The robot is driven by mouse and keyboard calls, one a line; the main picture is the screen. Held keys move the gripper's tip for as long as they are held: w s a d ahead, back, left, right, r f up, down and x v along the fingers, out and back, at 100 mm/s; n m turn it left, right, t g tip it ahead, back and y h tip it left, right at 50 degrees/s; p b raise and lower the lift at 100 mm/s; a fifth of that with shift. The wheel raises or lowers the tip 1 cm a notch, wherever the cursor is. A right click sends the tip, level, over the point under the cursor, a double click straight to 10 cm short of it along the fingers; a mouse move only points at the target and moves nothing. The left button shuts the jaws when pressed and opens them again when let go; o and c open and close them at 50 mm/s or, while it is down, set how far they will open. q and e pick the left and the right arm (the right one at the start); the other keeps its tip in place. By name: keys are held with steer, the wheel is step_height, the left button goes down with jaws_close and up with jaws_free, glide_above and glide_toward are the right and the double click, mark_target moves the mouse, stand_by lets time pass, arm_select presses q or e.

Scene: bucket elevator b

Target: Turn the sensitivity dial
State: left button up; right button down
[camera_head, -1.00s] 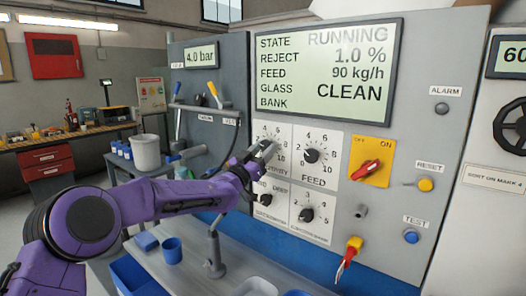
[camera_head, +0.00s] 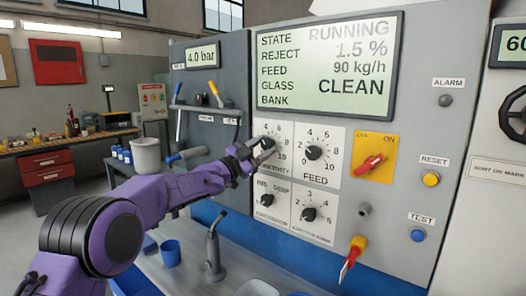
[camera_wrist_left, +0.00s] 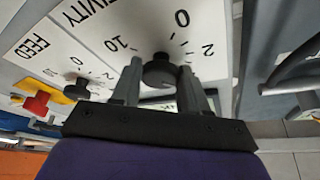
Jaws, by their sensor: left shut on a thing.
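The sensitivity dial is a round black knob on a white scale plate at the upper left of the dial group. In the wrist view the knob (camera_wrist_left: 159,70) sits between my two fingers, with the 0, 2 and 10 marks around it. In the head view my left gripper (camera_head: 259,149) reaches the dial from the left and covers much of it and part of its label. The gripper is shut on the dial. The display (camera_head: 325,62) reads REJECT 1.5 %, STATE RUNNING and GLASS BANK CLEAN. My right gripper is not in view.
The black feed dial (camera_head: 314,152) is close on the right. A red switch on a yellow plate (camera_head: 371,162) stands further right. Below are more knobs and a red-yellow handle (camera_head: 352,255). A grey curved spout (camera_head: 214,248) rises under my arm.

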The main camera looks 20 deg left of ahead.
arm_select(q)
steer(key=shift+m, duration=0.8)
steer(key=o, duration=1)
steer(key=shift+o, duration=0.2)
steer(key=shift+s+a+f, duration=0.1)
steer(key=shift+s+a, duration=0.05)
steer(key=b+v, duration=0.4)
steer(key=v, duration=0.6)
steer(key=shift+b, duration=0.35)
steer(key=shift+a, duration=0.15)
